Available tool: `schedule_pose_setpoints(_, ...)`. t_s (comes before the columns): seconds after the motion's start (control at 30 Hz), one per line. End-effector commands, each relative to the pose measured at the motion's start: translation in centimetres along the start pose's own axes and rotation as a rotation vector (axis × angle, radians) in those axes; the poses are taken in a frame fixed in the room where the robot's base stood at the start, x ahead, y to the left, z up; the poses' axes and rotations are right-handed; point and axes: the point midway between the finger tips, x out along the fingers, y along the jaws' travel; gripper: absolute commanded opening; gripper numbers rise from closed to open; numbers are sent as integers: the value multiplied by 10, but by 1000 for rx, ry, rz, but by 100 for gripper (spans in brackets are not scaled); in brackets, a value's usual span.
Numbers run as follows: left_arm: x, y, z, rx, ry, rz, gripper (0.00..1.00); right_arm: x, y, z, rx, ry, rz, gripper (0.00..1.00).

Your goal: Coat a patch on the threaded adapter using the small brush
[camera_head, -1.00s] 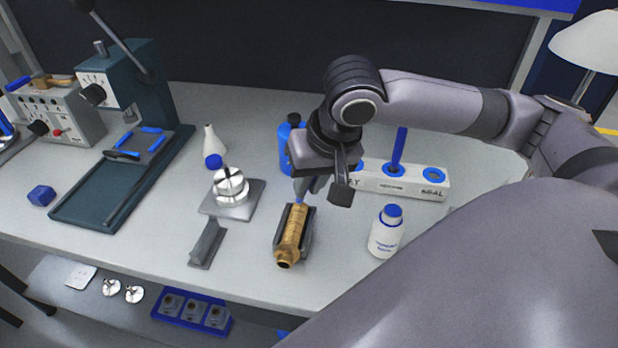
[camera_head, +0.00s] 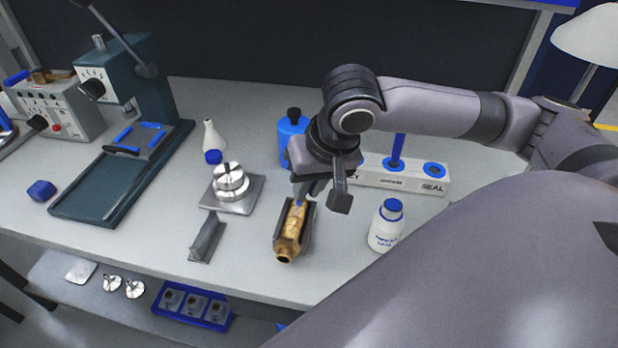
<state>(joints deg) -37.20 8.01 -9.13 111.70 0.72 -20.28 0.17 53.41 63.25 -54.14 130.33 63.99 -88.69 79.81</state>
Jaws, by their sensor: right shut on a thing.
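The brass threaded adapter (camera_head: 287,243) lies in a dark cradle (camera_head: 308,232) near the front middle of the bench. My right gripper (camera_head: 318,188) is above the adapter's far end, pointing down. It is shut on the small brush (camera_head: 301,201), of which only a thin blue bit shows below the jaws, at the adapter's upper end. I cannot tell for certain whether the bristles touch the brass. My left gripper is not in view.
A white holder block (camera_head: 400,179) with a blue-handled tool stands behind right. A white bottle with blue cap (camera_head: 385,232) is right of the adapter. A blue bottle (camera_head: 289,132) stands behind. A metal stand with a silver part (camera_head: 233,182) and a grey bracket (camera_head: 207,238) are left.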

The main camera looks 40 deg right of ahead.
Motion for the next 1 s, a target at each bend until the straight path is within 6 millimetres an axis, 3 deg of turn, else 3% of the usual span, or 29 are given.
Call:
schedule_pose_setpoints(0.13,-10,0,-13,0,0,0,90,-6,-8,12,-5,-8,-1,0)
schedule_pose_setpoints(0.63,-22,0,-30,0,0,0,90,-11,-22,36,-4,-6,-1,0)
schedule_pose_setpoints(1.0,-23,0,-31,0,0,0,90,-8,-28,48,0,-4,0,0)
